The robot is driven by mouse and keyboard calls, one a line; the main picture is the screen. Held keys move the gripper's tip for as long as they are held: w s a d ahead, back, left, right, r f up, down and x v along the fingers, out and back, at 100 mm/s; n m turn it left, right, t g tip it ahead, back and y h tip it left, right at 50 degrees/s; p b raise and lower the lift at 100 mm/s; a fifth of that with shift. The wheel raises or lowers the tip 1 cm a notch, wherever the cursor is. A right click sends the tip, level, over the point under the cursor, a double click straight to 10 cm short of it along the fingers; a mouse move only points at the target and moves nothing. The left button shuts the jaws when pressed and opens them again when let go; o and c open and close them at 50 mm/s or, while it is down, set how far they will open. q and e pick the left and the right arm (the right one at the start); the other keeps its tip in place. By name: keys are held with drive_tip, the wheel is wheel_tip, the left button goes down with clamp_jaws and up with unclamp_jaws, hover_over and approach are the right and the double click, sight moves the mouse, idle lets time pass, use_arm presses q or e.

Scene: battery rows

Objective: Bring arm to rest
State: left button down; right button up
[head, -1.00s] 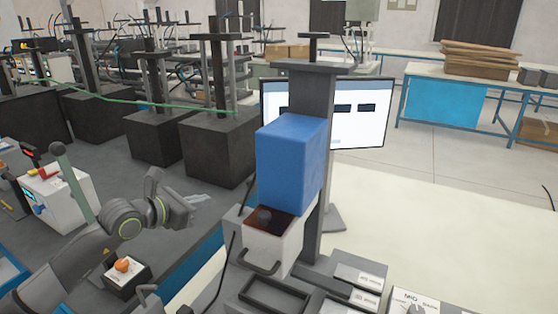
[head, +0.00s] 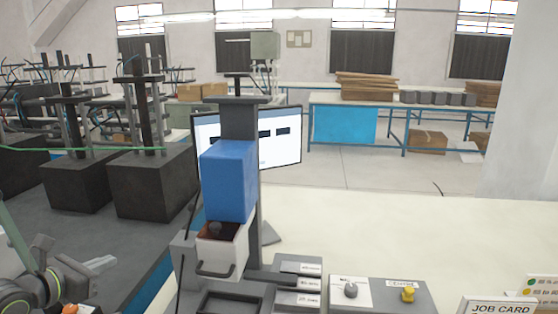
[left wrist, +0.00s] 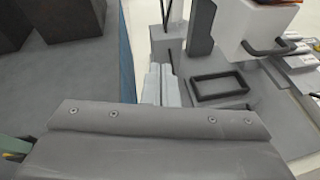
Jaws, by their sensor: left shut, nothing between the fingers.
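My left arm comes in at the lower left of the head view. My left gripper (head: 102,264) is shut and empty, left of the press-like stand with the blue block (head: 228,180). In the left wrist view its two pale fingers (left wrist: 161,86) lie together, with nothing between them. They point toward the stand's base and a black-rimmed tray (left wrist: 220,88), apart from the white drawer box (left wrist: 262,28). My right arm and gripper are not in view.
A monitor (head: 280,140) stands behind the stand. Control boxes (head: 380,292) and a job card (head: 500,306) are at the front right. Black-based rigs (head: 150,185) with a green cable fill the left. The pale surface right of the stand is largely clear.

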use_arm(q)
drive_tip(key=s+d+r+n+t+h, duration=0.35)
drive_tip(key=s+d+n+t, duration=0.3)
drive_tip(key=n, duration=0.25)
drive_tip(key=s+a+f+n+g+y, duration=0.3)
drive_tip(key=s+a+f+n+y, duration=0.4)
drive_tip(key=n, duration=0.6)
drive_tip(key=s+a+f+n+g+y, duration=0.25)
drive_tip(key=f+n+y, duration=0.25)
drive_tip(key=n+y, duration=0.65)
drive_tip(key=s+d+f+n+g+h, duration=0.4)
drive_tip(key=s+d+f+g+h, duration=0.15)
drive_tip(key=s+f, duration=0.35)
drive_tip(key=s+d+f+n+g+h, duration=0.4)
drive_tip(key=s+d+f+g, duration=0.2)
drive_tip(key=s+f, duration=0.3)
wheel_tip(320, 180, down, 23)
drive_tip(key=s+a, duration=0.1)
drive_tip(key=a, duration=0.1)
drive_tip(key=s+d+f+g, duration=0.1)
drive_tip(key=s+f+g, duration=0.1)
drive_tip(key=s+f, duration=1.3)
drive_tip(key=shift+f, duration=0.35)
